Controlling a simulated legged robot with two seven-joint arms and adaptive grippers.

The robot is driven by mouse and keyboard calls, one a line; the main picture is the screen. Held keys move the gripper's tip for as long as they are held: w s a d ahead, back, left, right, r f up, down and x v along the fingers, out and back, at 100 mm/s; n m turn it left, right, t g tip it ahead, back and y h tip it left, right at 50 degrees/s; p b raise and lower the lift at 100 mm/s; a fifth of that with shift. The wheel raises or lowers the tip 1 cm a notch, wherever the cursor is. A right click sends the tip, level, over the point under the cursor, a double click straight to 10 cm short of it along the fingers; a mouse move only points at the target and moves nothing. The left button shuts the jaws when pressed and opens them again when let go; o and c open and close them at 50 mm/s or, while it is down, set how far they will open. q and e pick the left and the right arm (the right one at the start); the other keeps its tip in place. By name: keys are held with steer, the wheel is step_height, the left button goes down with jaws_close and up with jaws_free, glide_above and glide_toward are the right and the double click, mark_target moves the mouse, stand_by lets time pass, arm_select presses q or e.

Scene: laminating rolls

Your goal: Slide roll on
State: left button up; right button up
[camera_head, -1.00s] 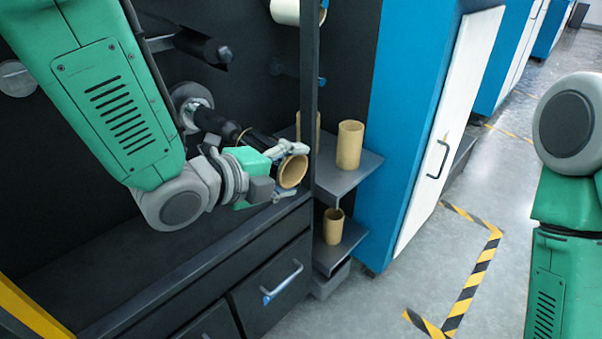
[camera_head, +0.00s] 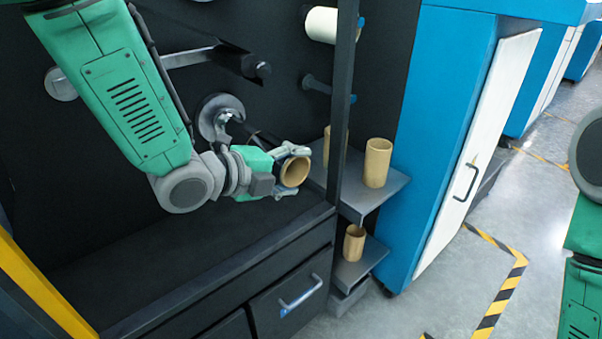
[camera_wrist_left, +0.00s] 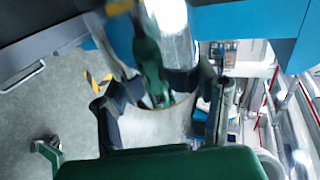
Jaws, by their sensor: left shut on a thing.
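My left gripper (camera_head: 285,172) is shut on a short brown cardboard roll (camera_head: 294,174), with its open end facing the camera. A dark spindle (camera_head: 243,130) with a grey disc at its base sticks out of the black panel behind the gripper. In the left wrist view, the two dark fingers (camera_wrist_left: 170,95) are on either side of the roll's rim. My right gripper is outside the head view; a partly seen green and dark part at the wrist view's lower left is unclear.
Another dark spindle (camera_head: 225,60) is above left, and a white roll (camera_head: 321,24) is at the top. Brown rolls stand on the upper shelf (camera_head: 355,197) and lower shelf (camera_head: 362,262). A dark upright post (camera_head: 342,100) is right of the gripper.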

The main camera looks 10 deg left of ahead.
arm_select(q)
steer(key=shift+w+a, duration=0.8)
steer(key=shift+w+a+p, duration=0.45)
steer(key=shift+w+a, duration=0.55)
steer(key=shift+a, duration=0.3)
steer(key=shift+w+a+p, duration=0.45)
steer(key=shift+w+a, duration=0.5)
steer(key=shift+a, duration=0.3)
steer(key=shift+w+a+p, duration=0.45)
steer(key=shift+w+a, duration=0.55)
steer(key=shift+a, duration=0.3)
steer(key=o, duration=1.7)
steer(key=shift+s, duration=0.1)
